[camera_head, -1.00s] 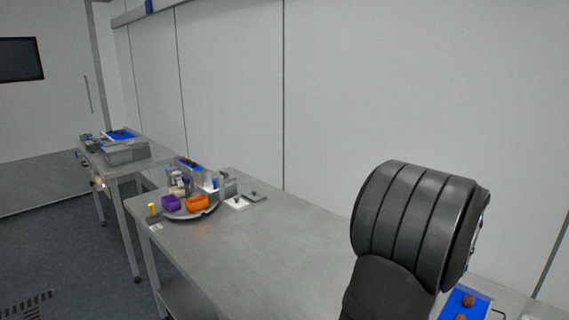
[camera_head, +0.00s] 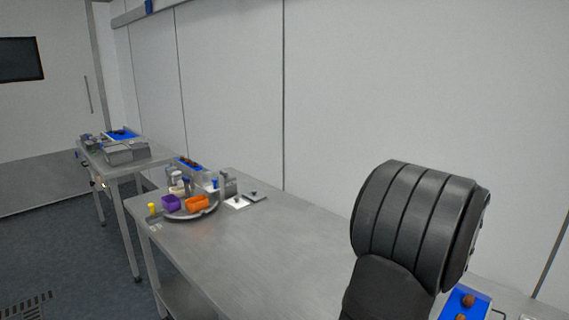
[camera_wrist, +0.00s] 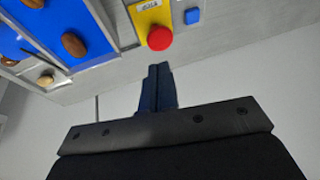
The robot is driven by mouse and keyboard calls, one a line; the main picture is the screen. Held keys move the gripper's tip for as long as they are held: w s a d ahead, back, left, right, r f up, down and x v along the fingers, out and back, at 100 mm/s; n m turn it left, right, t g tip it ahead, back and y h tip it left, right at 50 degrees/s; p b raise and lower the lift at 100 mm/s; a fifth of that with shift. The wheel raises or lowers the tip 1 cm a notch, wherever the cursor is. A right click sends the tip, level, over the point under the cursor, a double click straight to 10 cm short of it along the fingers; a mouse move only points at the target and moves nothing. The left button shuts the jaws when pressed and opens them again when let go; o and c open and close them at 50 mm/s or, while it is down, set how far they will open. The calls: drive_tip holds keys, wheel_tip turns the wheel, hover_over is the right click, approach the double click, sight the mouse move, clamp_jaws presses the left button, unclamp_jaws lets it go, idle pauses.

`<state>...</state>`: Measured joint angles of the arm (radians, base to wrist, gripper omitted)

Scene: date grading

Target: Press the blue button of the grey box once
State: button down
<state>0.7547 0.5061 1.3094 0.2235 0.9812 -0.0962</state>
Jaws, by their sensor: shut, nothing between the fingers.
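In the wrist view, the blue button (camera_wrist: 192,16) is a small square near the top, on a grey face (camera_wrist: 235,22) that I take to be the grey box. A red round button (camera_wrist: 158,37) on a yellow plate sits just left of it. My gripper (camera_wrist: 160,68) is shut and empty, its fingertips pointing toward the buttons. In the picture the tips lie below the red button and a little left of the blue one. I cannot tell the gap or any contact. In the head view, my arm hides the gripper and the buttons.
Blue trays with brown dates (camera_wrist: 74,45) lie left of the buttons in the wrist view. In the head view, a round tray (camera_head: 190,216) with purple and orange containers stands far along the steel table (camera_head: 260,240). The table between is clear.

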idle(0.4)
drive_tip(key=w+a+f+n+h, duration=0.1)
drive_tip(key=w+a+n+h, duration=0.4)
drive_tip(key=w+h, duration=0.2)
drive_tip(key=w, duration=0.2)
drive_tip(key=shift+w+f, duration=0.3)
drive_tip(key=shift+f, duration=4.4)
drive_tip(key=shift+f, duration=0.15)
drive_tip(key=shift+f, duration=0.3)
